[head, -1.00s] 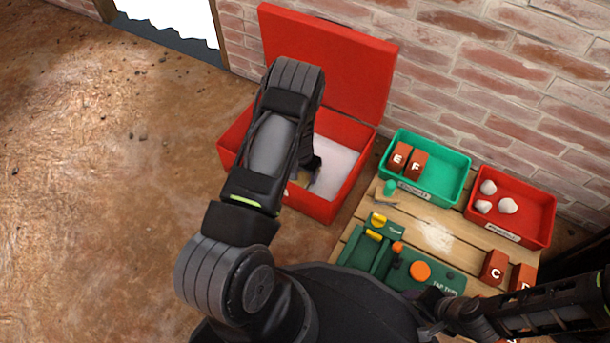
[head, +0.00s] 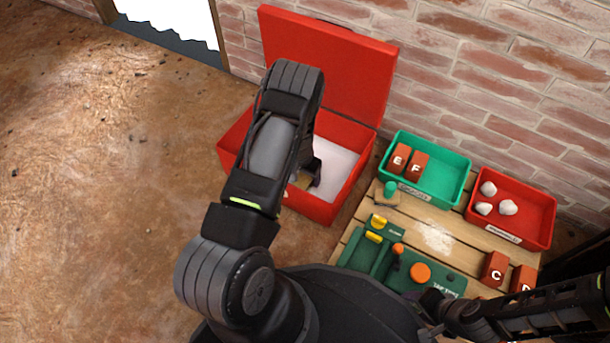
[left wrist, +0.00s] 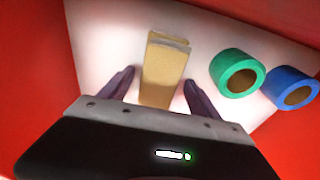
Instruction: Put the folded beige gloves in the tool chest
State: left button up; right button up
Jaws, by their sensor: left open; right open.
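The red tool chest (head: 232,150) stands open with its lid up against the brick wall. My left gripper (head: 312,176) reaches down into it, partly hidden by my arm. In the left wrist view the folded beige gloves (left wrist: 162,75) are inside the chest over its pale floor. The open fingers of my left gripper (left wrist: 160,82) are on either side of them, with a gap showing at both sides. In the head view only a small tan part of the gloves (head: 304,181) shows. My right gripper (head: 436,302) is at the lower right over the bench, small and dark.
A green tape roll (left wrist: 237,73) and a blue one (left wrist: 291,88) lie in the chest, right of the gloves. A green bin (head: 455,185) and a red bin (head: 540,222) stand on the wooden bench (head: 435,235), with a green tool tray (head: 362,255) in front.

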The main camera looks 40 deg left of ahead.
aim_at(302, 179)
pick_arm(q)
notch_tip(302, 179, up, 12)
jog(key=s+p, duration=0.1)
jog(key=p, duration=0.4)
jog(key=shift+s, duration=0.4)
jog(key=shift+d, duration=0.1)
